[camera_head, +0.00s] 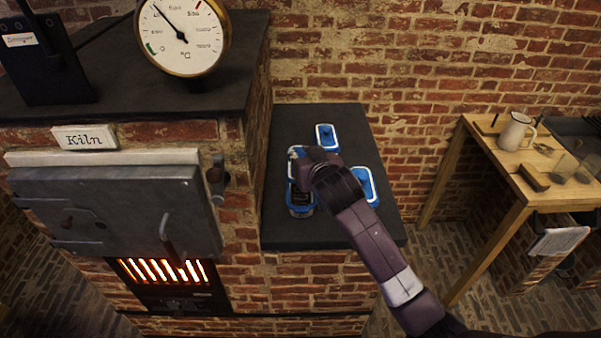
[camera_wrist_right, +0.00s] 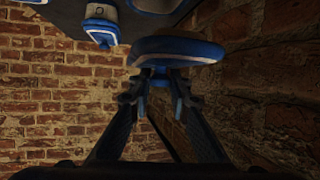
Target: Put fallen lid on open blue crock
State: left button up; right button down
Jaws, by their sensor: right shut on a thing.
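My right gripper (camera_wrist_right: 160,78) is shut on the knob of a blue-rimmed lid (camera_wrist_right: 178,47), which fills the upper middle of the right wrist view. In the head view my right arm reaches in from the lower right and hides most of the gripper and lid. Below it, at the left side of the dark slab, a blue crock (camera_head: 301,211) shows only in part. Its mouth is hidden, so I cannot tell whether the lid touches it. My left gripper is not in view.
Two other blue-and-white topped crocks (camera_head: 326,136) (camera_head: 369,187) stand on the dark slab (camera_head: 350,119), behind and to the right. The brick kiln (camera_head: 235,190) rises close on the left. A wooden table (camera_head: 496,165) with a jug (camera_head: 514,131) stands at right.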

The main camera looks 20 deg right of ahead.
jog(key=shift+f, duration=0.85)
jog(key=shift+s+f, duration=0.15)
jog(key=shift+f, duration=0.4)
notch_tip(320, 180, down, 4)
jog(key=shift+f+p, duration=0.1)
jog(key=shift+p, duration=0.2)
jog(key=shift+f, duration=0.35)
jog(key=c, duration=1.9)
grip_release()
jog(key=shift+o, duration=0.5)
